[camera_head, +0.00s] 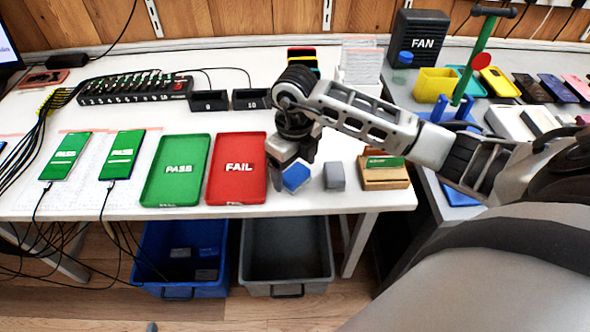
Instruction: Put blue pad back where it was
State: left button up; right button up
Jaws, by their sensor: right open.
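The blue pad (296,178) lies on the white table, right of the red FAIL tray (237,193) and left of a grey pad (334,176). My right gripper (292,176) is over the blue pad, fingers pointing down, and is open. One finger shows at the pad's left side; the gripper hides the pad's far part. I cannot tell whether the fingers touch it. My left gripper is out of view.
The green PASS tray (176,196) and two phones (121,154) lie to the left. A wooden box (384,177) stands to the right, near the table's corner. A blue bin (184,260) and a grey bin (287,262) are below the table edge.

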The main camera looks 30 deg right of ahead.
aim_at(295, 172)
notch_tip(295, 172, up, 10)
jog(key=s+a+n+g+y, duration=0.1)
jog(key=s+a+y, duration=0.4)
jog(key=a, duration=0.5)
jog(key=s+a+g+y, duration=0.1)
jog(key=s+a+y, duration=0.1)
jog(key=a+y, duration=0.65)
jog(key=a+r+m+t+y, duration=0.5)
jog(key=r+m+t+y, duration=0.1)
jog(key=m+y, duration=0.1)
jog(key=w+d+f+m+t+h, duration=0.2)
jog(key=d+m+t+h, duration=0.15)
jog(key=m+t, duration=0.45)
jog(key=w+d+f+m+t+h, duration=0.1)
jog(key=w+d+m+t+h, duration=0.3)
jog(key=m, duration=0.6)
jog(key=s+d+f+m+g+h, duration=0.2)
jog(key=s+f+m+h, duration=0.3)
jog(key=f, duration=0.5)
jog(key=s+d+f+m+g+h, duration=0.2)
jog(key=s+f+m, duration=0.4)
jog(key=f, duration=0.3)
jog(key=m+g+h, duration=0.1)
jog(key=h, duration=0.1)
jog(key=shift+f+h, duration=0.4)
